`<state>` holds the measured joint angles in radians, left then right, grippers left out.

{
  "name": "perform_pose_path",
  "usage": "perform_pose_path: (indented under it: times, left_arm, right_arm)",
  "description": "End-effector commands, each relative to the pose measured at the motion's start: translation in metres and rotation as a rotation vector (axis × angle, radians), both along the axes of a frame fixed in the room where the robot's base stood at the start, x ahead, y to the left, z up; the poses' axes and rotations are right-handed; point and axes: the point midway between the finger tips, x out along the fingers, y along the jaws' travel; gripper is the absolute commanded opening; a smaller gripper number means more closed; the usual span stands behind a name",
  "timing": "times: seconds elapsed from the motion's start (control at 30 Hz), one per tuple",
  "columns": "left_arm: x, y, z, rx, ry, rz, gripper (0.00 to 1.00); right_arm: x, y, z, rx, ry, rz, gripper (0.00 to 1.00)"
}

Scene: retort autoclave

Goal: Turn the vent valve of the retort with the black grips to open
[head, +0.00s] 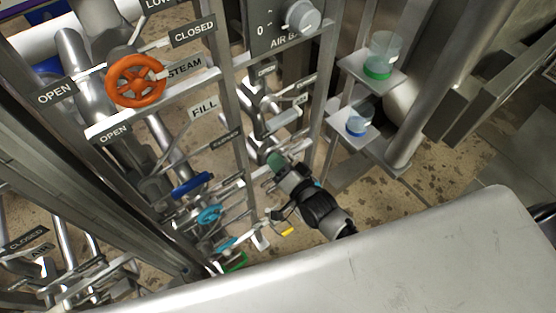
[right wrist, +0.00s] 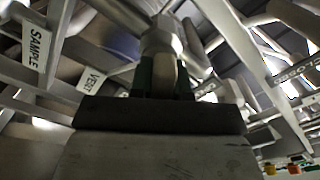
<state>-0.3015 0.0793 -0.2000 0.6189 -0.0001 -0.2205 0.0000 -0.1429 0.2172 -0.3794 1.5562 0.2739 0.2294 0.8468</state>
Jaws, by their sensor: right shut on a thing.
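In the head view my right gripper (head: 276,163) reaches in from the lower right to the pipework behind the upright rails. In the right wrist view its dark green fingers (right wrist: 163,78) are shut on a grey metal part, seemingly the vent valve's handle (right wrist: 162,40). A VENT label (right wrist: 91,83) is just left of the fingers. In the head view the gripper hides most of that valve, so I cannot tell how far it is turned. No black grips can be made out. My left gripper is not in view.
An orange handwheel (head: 135,81) sits at upper left near the STEAM label (head: 185,68). A blue lever (head: 193,185) and a light blue handwheel (head: 208,215) are lower down. Small shelves with a green-based jar (head: 381,56) and blue-based cup (head: 358,123) stand right of my gripper.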

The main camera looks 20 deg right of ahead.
Motion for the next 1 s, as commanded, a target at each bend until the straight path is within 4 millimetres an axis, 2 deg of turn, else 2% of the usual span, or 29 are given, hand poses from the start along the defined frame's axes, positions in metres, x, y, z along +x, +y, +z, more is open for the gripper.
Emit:
perform_pose_path:
  times: [0.5,1.0]
  left_arm:
    - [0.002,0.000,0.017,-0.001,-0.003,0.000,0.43]
    - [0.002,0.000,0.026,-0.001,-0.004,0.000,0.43]
  right_arm:
    - [0.000,0.000,0.001,-0.413,-0.148,0.000,0.00]
    - [0.000,-0.001,-0.001,-0.794,-0.286,0.000,0.00]
